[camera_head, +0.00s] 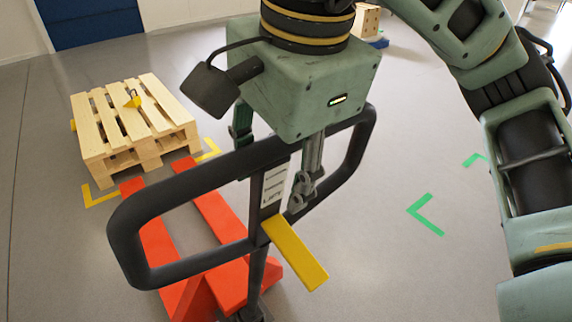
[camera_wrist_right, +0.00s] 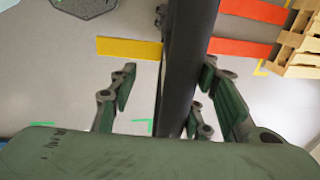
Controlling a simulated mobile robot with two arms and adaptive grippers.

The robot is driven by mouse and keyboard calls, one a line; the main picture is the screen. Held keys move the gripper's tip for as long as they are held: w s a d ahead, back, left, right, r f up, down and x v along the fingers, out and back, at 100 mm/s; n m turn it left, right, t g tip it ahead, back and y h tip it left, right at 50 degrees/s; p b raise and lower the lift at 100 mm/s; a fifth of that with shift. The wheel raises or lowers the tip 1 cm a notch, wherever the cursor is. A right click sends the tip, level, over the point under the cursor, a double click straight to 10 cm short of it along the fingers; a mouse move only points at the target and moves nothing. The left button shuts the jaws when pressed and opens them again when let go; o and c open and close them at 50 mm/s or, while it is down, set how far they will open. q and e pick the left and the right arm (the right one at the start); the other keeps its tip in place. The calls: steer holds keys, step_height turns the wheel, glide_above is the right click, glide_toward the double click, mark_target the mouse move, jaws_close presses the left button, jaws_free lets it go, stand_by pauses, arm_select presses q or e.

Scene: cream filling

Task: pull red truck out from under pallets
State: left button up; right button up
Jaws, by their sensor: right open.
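The red pallet truck (camera_head: 217,222) stands in the lower left of the head view, its two forks reaching toward the wooden pallets (camera_head: 135,120). The fork tips end at the near side of the pallets; whether they go under is hard to tell. Its black loop handle (camera_head: 190,268) rises in the foreground and also crosses the right wrist view (camera_wrist_right: 185,70). My right gripper (camera_head: 275,175) is at the handle's upper middle, fingers pointing down. In the wrist view its fingers (camera_wrist_right: 172,105) are spread on both sides of the black bar, apart from it. My left gripper is not in view.
Yellow corner marks (camera_head: 100,196) surround the pallets. Green corner marks (camera_head: 428,214) lie on open grey floor to the right. A yellow lever (camera_head: 295,253) sticks out from the truck's handle. A wooden crate (camera_head: 366,20) stands at the back.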

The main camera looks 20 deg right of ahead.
steer(key=shift+s+a+r, duration=0.1)
steer(key=shift+s+r, duration=0.1)
steer(key=shift+r, duration=0.05)
